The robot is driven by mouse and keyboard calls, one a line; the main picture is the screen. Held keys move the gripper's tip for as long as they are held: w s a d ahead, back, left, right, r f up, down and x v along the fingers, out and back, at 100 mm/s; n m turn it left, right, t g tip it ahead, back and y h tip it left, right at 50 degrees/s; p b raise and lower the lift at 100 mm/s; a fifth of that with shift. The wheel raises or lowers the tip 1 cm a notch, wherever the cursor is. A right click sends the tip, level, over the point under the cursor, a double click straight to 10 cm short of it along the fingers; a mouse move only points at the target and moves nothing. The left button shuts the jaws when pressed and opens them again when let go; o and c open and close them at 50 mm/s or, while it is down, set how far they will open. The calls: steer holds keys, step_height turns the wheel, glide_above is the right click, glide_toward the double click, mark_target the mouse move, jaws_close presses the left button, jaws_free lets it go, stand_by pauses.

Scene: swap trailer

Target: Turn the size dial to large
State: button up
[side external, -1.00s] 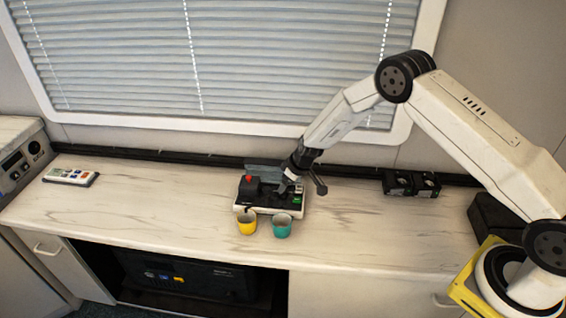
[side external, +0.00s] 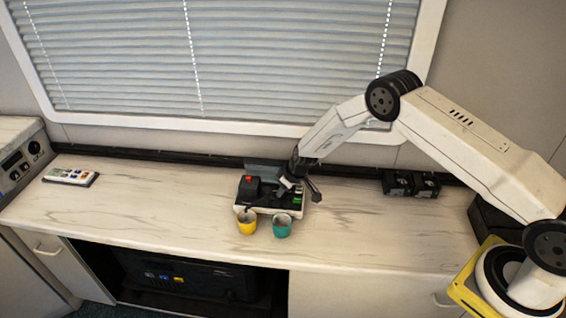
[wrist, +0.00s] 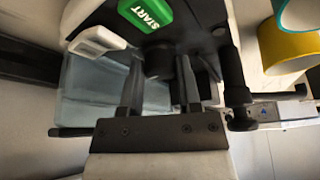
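A small black and white drink machine (side external: 258,207) with a red knob sits on the counter. Its green START button (wrist: 147,12) and a white lever (wrist: 97,40) show in the wrist view. The dial's size markings are not readable.
A yellow cup (side external: 246,227) and a teal cup (side external: 282,230) stand in front of the machine. A remote-like panel (side external: 70,177) lies at the left, black cassettes (side external: 410,184) at the right. A translucent tank (wrist: 90,82) is at the machine's rear. The counter is otherwise mostly clear.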

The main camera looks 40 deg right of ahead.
jaws_close()
steer(key=shift+a+m+h, duration=0.1)
steer(key=shift+m+h, duration=0.9)
steer(key=shift+m, duration=1.6)
steer(key=shift+m+h, duration=0.5)
steer(key=shift+m, duration=0.8)
steer(key=shift+m+h, duration=0.3)
steer(key=shift+m, duration=0.3)
steer(key=shift+m+g, duration=0.4)
steer(key=shift+m, duration=0.3)
steer(key=o, duration=0.6)
jaws_free()
steer(key=shift+o, duration=0.2)
steer(key=shift+n, duration=0.7)
